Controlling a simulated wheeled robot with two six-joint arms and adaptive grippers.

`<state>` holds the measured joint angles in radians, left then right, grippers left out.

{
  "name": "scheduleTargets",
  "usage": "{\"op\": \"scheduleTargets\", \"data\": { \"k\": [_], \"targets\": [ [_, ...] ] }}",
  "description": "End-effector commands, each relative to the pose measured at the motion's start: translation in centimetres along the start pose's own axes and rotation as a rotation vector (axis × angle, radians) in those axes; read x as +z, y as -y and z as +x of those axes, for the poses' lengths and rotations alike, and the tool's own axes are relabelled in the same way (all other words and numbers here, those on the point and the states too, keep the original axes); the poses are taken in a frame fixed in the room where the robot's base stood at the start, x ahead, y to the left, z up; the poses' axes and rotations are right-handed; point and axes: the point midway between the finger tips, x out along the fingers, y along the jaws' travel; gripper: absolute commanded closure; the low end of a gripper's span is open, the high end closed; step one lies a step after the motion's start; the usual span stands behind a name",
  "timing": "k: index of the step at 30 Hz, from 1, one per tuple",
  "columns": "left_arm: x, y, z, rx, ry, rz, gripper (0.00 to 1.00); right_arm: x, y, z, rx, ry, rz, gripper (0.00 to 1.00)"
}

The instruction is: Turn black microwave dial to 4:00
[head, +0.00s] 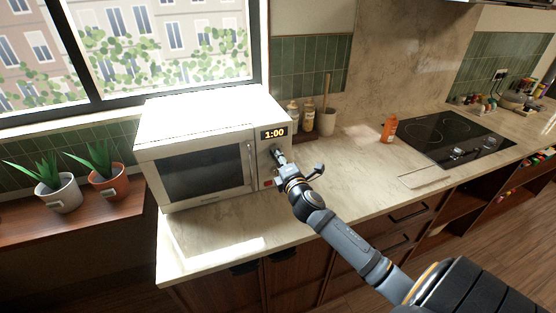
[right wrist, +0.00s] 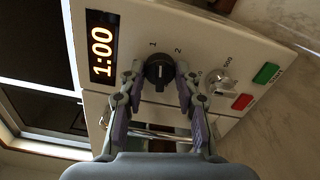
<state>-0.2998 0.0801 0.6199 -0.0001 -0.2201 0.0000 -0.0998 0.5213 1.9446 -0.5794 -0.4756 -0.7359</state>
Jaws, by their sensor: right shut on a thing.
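The white microwave (head: 200,116) stands on the counter, and its display (head: 272,134) reads 1:00. In the right wrist view the display (right wrist: 101,48) also reads 1:00, turned sideways. The black dial (right wrist: 158,72) sits on the control panel, with the numbers 1 and 2 visible beside it. My right gripper (head: 279,156) is at the panel, its two fingertips (right wrist: 159,70) on either side of the black dial and shut on it. In the head view the gripper hides the dial. My left gripper is not in view.
A silver knob (right wrist: 219,82), a green button (right wrist: 266,73) and a red button (right wrist: 243,101) are on the same panel. Bottles (head: 308,116) and a utensil crock (head: 326,121) stand right of the microwave. An orange bottle (head: 389,129) stands near the cooktop (head: 440,137).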

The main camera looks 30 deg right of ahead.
Motion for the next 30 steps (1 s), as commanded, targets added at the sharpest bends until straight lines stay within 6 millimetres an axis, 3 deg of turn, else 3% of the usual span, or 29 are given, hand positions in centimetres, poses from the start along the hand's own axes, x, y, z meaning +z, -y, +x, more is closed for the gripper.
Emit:
{"op": "scheduleTargets", "data": {
  "k": [30],
  "targets": [
    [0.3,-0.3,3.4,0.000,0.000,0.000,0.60,0.0,0.2,0.0,0.000,0.001,0.960,0.99]
  ]
}}
